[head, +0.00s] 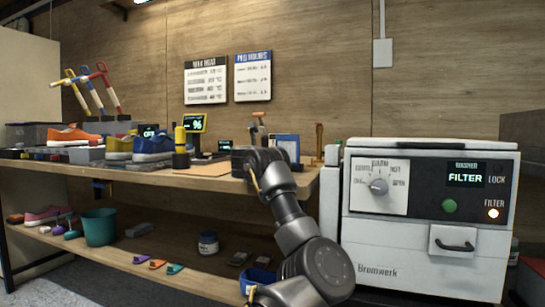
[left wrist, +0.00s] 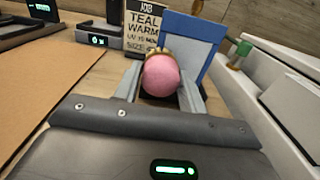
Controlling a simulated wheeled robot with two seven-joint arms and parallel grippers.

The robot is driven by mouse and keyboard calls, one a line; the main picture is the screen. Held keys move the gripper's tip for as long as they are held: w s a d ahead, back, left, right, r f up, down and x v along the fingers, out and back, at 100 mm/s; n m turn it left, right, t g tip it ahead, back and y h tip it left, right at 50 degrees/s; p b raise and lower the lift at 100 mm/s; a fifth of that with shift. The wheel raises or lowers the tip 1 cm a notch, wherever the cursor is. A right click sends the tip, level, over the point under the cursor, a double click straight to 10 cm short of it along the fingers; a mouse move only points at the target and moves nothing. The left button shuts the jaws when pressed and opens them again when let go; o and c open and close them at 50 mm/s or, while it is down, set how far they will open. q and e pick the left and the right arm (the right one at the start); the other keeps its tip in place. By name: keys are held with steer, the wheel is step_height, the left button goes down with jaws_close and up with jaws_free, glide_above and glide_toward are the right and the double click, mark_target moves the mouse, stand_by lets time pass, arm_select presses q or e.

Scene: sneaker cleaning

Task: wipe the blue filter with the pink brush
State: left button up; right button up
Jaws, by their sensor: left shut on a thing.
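My left gripper (left wrist: 161,88) is shut on the pink brush (left wrist: 161,76), whose round pink end faces the wrist camera with a gold collar behind it. The brush's far end is hidden. The blue filter (left wrist: 196,42), a blue frame with a grey panel, stands upright just beyond the brush; I cannot tell whether they touch. In the head view the filter (head: 287,142) is at the right end of the bench, behind my left gripper (head: 240,163). The brush cannot be made out there. My right gripper is not in view.
A job card (left wrist: 140,27) stands left of the filter. The white washer (head: 425,215), its display reading FILTER, is right of the bench (head: 200,180). Shoes (head: 153,146) and a yellow bottle (head: 181,147) are farther left. A teal bucket (head: 99,227) stands on the lower shelf.

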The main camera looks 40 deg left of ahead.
arm_select(q)
steer(key=shift+w+d, duration=0.25)
steer(key=shift+d, duration=0.65)
steer(key=shift+w+d, duration=0.25)
steer(key=shift+d, duration=0.6)
steer(key=shift+w, duration=0.1)
steer(key=shift+a, duration=0.15)
steer(key=shift+s+a+p, duration=0.15)
steer(key=shift+s+a, duration=0.1)
steer(key=shift+a, duration=0.35)
steer(key=shift+s+a+p, duration=0.15)
steer(key=shift+s+a, duration=0.1)
steer(key=shift+a, duration=0.35)
steer(key=shift+s+a+p, duration=0.15)
steer(key=shift+s+a, duration=0.1)
steer(key=shift+a, duration=0.35)
steer(key=shift+s, duration=0.1)
